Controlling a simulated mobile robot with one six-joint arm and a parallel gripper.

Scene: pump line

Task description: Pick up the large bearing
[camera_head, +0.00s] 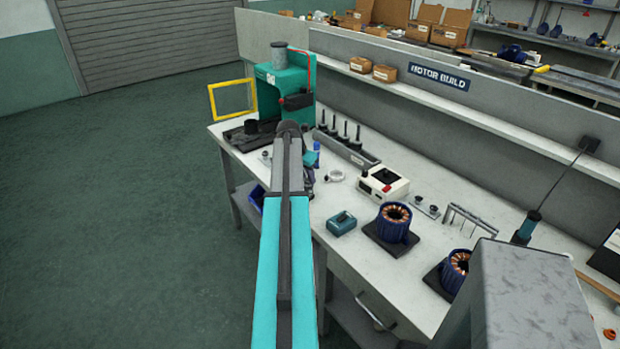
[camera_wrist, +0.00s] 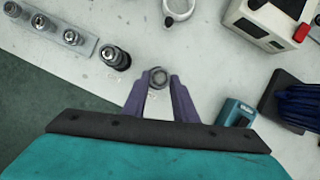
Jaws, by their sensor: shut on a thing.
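A round metal bearing (camera_wrist: 158,78) with a dark centre sits between the fingertips of my gripper (camera_wrist: 159,88) in the wrist view. The two purple fingers are shut on it, one on each side. Whether the bearing is clear of the bench top or touching it, I cannot tell. In the head view my gripper (camera_head: 309,176) shows only as a small purple patch beside my arm, over the bench. My arm hides most of it there, and the bearing is not discernible in that view.
On the bench (camera_head: 350,215) stand a teal block (camera_head: 341,223), a white ring-shaped part (camera_head: 335,176), a white box with a red button (camera_head: 383,183) and blue stators on dark plates (camera_head: 394,222). A teal press (camera_head: 283,85) stands at the far end. A tray of metal parts (camera_wrist: 62,30) lies upper left.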

